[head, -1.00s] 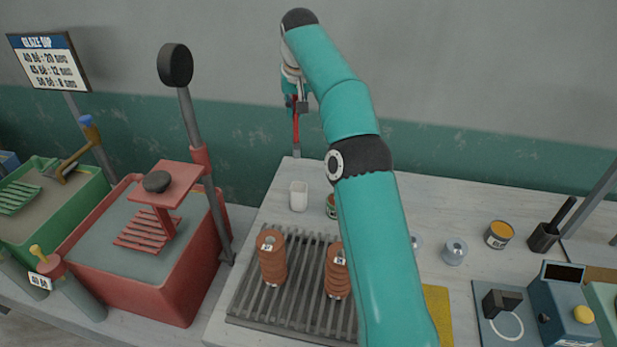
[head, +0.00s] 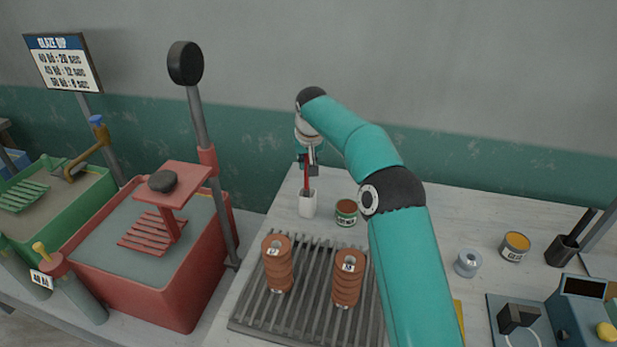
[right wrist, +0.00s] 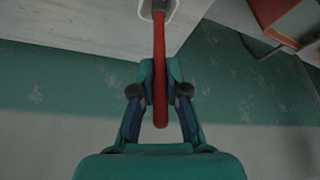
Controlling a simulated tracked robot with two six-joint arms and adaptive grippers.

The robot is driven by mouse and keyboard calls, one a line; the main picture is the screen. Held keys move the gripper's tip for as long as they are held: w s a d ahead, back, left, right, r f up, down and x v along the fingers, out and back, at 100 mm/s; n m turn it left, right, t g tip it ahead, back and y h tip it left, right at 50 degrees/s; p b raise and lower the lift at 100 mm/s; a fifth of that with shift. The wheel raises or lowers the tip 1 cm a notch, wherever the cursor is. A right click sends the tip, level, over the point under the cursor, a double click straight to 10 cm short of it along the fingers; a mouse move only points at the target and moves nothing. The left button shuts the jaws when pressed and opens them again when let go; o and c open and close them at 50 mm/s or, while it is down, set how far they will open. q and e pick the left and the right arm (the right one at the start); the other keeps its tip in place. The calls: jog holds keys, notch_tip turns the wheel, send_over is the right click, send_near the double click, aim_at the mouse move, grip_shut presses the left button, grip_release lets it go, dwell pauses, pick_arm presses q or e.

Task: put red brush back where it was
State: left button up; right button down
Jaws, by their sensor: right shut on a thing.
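The red brush (head: 306,181) is upright, with its lower end inside the white cup (head: 308,206) at the back of the table. My right gripper (head: 308,166) is shut on the upper part of its handle, above the cup. The right wrist view shows the red handle (right wrist: 159,60) between the two fingers (right wrist: 160,88), running into the white cup's opening (right wrist: 158,8). The brush's lower tip is hidden in the cup. My left gripper is not in view.
A small labelled jar (head: 346,212) stands just right of the cup. A slatted grey rack (head: 312,300) with two stacks of brown discs (head: 279,265) lies in front. A red basin (head: 140,290) stands left, and an orange-topped jar (head: 514,247) stands right.

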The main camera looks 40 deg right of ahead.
aim_at(307, 190)
notch_tip(307, 190, down, 4)
jog(key=shift+r+b, duration=0.1)
jog(key=shift+b, duration=1.15)
jog(key=shift+r, duration=0.15)
jog(key=c, duration=1.2)
grip_release()
jog(key=v, duration=1.2)
